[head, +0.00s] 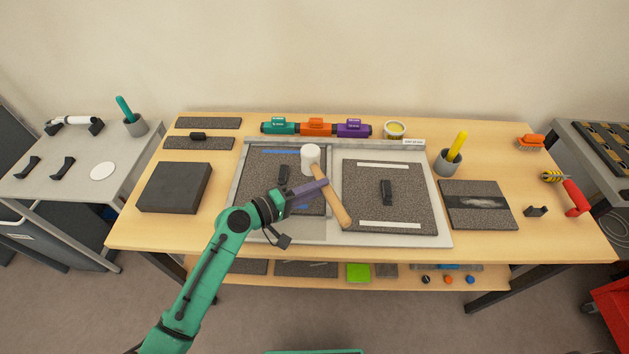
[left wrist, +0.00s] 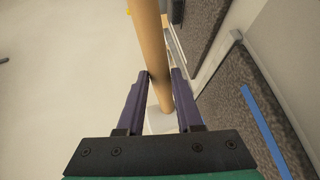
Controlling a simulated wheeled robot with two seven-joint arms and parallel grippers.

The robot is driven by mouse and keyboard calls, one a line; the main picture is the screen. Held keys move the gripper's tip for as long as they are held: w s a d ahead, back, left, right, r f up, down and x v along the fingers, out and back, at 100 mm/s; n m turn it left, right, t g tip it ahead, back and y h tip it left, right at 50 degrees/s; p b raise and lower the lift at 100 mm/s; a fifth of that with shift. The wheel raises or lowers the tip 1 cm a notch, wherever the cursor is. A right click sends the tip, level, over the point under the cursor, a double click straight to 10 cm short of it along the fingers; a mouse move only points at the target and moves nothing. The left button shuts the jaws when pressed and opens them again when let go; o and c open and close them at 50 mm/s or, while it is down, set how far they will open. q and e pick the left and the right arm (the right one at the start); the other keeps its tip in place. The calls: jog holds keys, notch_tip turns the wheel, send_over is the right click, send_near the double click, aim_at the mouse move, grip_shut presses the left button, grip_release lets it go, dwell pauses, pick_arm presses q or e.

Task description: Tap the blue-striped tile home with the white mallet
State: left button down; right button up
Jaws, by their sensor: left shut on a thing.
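The white mallet has a white head (head: 311,153) and a wooden handle (head: 335,205). My left gripper (head: 322,187) is shut on the handle, with the head toward the back. In the left wrist view the handle (left wrist: 175,60) passes between the purple fingers (left wrist: 163,78). The blue-striped tile (head: 258,180) is a dark speckled tile with a black grip, in the left part of the grey tray (head: 334,233). The mallet and gripper are over its right side and hide part of it. Its blue stripe (left wrist: 264,125) shows at the right. My right gripper is out of view.
A white-striped tile (head: 410,205) lies in the tray's right part. Behind stand teal, orange (head: 316,127) and purple blocks and a yellow-filled tub (head: 395,130). A dark block (head: 174,187) is left, a cup (head: 448,162) and grey tile (head: 478,216) right.

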pick_arm(q)
jog(key=s+d+r+p, duration=0.1)
jog(key=s+r+p, duration=0.1)
jog(key=s, duration=0.3)
jog(key=s+d+r+p, duration=0.1)
jog(key=s+r+p, duration=0.1)
jog(key=s+p, duration=0.3)
jog(key=shift+d+r, duration=0.25)
jog(key=shift+d, duration=0.05)
